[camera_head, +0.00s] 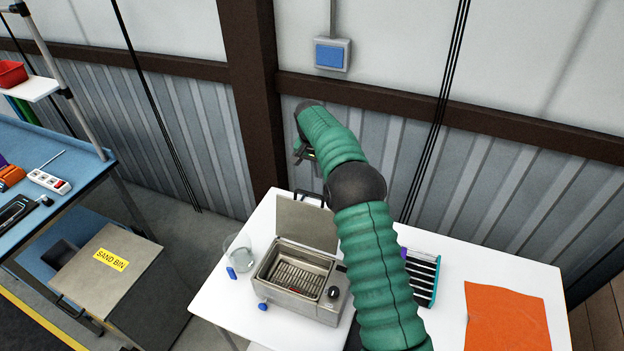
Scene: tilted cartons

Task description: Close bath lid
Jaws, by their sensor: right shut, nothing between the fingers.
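The metal bath (339,308) sits on the white table, with a rack-like grid visible inside and a dark knob on its front right. Its lid (303,222) is open, raised upright at the back of the bath, with a dark handle (309,197) at its top edge. My green right arm comes in from the bottom and covers the right side of the bath and part of the lid. My right gripper (303,153) is shut and empty, above and behind the lid and apart from it. My left gripper is out of view.
A glass beaker (238,256) stands left of the bath. A dark slotted rack (423,278) and an orange cloth (507,318) lie to the right on the white table (450,265). The wall stands close behind. A sand bin (105,272) is at the left.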

